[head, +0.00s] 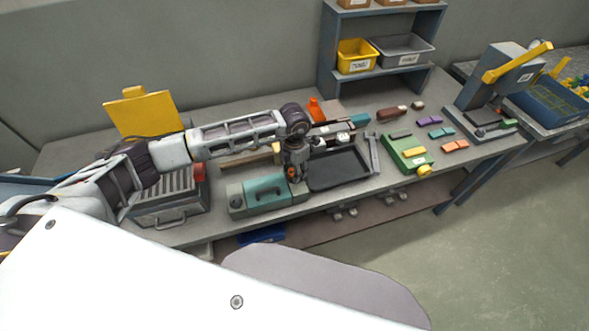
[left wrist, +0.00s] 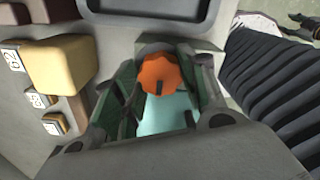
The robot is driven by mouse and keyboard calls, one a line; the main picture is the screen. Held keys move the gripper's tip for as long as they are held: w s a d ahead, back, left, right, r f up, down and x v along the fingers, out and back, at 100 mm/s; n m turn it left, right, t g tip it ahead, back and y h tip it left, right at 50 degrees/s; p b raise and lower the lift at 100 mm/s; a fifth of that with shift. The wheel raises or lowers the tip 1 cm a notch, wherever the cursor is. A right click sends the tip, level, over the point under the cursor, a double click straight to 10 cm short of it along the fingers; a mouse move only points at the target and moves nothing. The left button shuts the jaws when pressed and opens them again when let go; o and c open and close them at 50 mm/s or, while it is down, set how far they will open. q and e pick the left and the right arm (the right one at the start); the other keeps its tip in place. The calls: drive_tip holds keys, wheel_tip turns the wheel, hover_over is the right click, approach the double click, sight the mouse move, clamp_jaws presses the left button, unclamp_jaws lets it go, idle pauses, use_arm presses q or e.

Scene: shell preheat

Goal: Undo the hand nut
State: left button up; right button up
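The orange hand nut (left wrist: 160,76) has a lobed rim and sits over a teal surface in the left wrist view. In the head view the teal fixture (head: 250,194) stands near the table's front edge, and a bit of orange shows at its right end. My left gripper (head: 292,178) points down over that end. In the left wrist view its two fingers lie on either side of the nut, close to it. I cannot tell whether both fingers touch it. My right gripper is not in view.
A dark tray (head: 338,170) lies just right of the left gripper. A grey ribbed box (head: 170,207) stands to the left, with a yellow panel (head: 144,113) behind. A green block (head: 405,152) and several coloured pieces lie to the right. A shelf (head: 327,50) stands behind.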

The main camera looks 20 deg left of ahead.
use_arm(q)
drive_tip(key=c, duration=0.4)
drive_tip(key=shift+c, duration=0.2)
drive_tip(key=shift+n, duration=0.5)
drive_tip(key=n+b, duration=0.1)
drive_tip(key=n, duration=0.2)
drive_tip(key=shift+b, duration=0.35)
drive_tip(key=n+b, duration=0.1)
drive_tip(key=n, duration=0.3)
drive_tip(key=n+b, duration=0.1)
drive_tip(key=n, duration=0.4)
drive_tip(key=shift+n, duration=2.5)
